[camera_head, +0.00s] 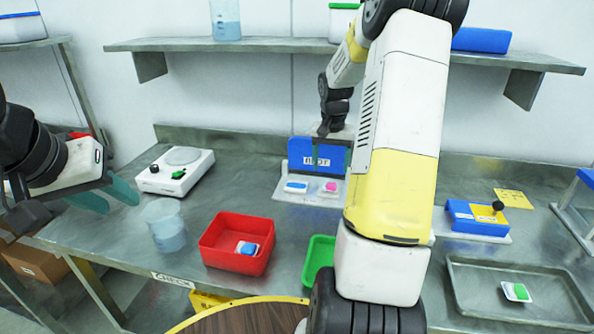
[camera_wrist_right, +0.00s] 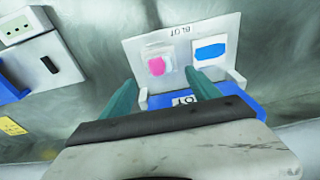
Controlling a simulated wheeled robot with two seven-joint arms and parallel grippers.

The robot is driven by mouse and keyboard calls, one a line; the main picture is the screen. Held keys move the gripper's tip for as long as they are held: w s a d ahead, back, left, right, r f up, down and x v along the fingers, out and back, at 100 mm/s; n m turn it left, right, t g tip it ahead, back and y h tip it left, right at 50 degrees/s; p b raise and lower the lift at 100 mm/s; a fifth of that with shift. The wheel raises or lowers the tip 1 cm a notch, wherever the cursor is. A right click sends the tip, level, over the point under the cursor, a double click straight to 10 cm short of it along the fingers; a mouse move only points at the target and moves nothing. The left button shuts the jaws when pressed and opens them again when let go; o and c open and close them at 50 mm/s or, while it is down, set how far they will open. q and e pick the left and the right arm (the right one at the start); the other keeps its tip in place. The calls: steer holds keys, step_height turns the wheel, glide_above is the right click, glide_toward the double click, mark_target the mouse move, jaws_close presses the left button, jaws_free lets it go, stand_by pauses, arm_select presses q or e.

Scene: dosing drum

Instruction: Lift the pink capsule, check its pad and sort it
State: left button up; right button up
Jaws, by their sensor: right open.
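The pink capsule (camera_head: 330,187) lies on a white pad at the right of a white board labelled BLOT (camera_head: 281,190), with a blue capsule (camera_head: 297,186) to its left. In the right wrist view the pink capsule (camera_wrist_right: 156,66) shows between and beyond the teal fingers of my right gripper (camera_wrist_right: 161,77), with the blue capsule (camera_wrist_right: 210,50) to its right. My right gripper is open and empty, over the blue part of the holder. My left gripper (camera_head: 106,196) is open and empty at the table's left side. The underside of the pink capsule's pad is hidden.
A red bin (camera_head: 222,258) holds a blue-and-white piece; a green bin (camera_head: 318,258) is partly behind my right arm. A beaker (camera_head: 166,226), a white scale (camera_head: 176,170), a blue device (camera_head: 478,220) and a metal tray (camera_head: 470,300) with a green piece stand around.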

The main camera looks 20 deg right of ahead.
mark_target(330, 184)
steer(key=shift+w+d+f, duration=0.1)
steer(key=shift+w+f, duration=0.15)
steer(key=shift+f, duration=0.15)
steer(key=f, duration=0.7)
steer(key=shift+w+d+f, duration=0.15)
steer(key=shift+w+d, duration=0.15)
steer(key=shift+w, duration=0.05)
steer(key=c, duration=1.4)
